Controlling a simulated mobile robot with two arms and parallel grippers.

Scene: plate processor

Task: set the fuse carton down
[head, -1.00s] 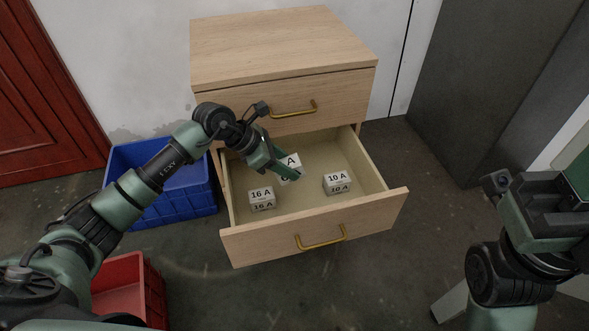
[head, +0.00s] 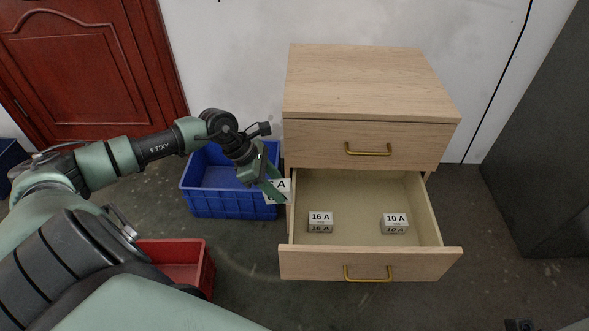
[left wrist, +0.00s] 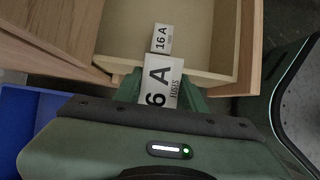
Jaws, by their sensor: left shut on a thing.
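My left gripper (head: 272,186) is shut on a white fuse carton (head: 280,191), held up between the blue crate and the drawer's left side. In the left wrist view the held carton (left wrist: 158,82) reads "16 A FUSES" and sits between the green fingers (left wrist: 160,92). Two more white cartons lie in the open drawer (head: 365,264): one marked 16 A (head: 320,222) at left, one marked 10 A (head: 395,223) at right. The left one also shows in the left wrist view (left wrist: 161,38). My right gripper's fingers are not in view.
An empty-looking blue crate (head: 235,205) stands left of the wooden cabinet (head: 370,85). A red crate (head: 208,270) is on the floor nearer me, partly hidden by my arm. A grey cabinet (head: 540,130) stands at right. Floor between is bare.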

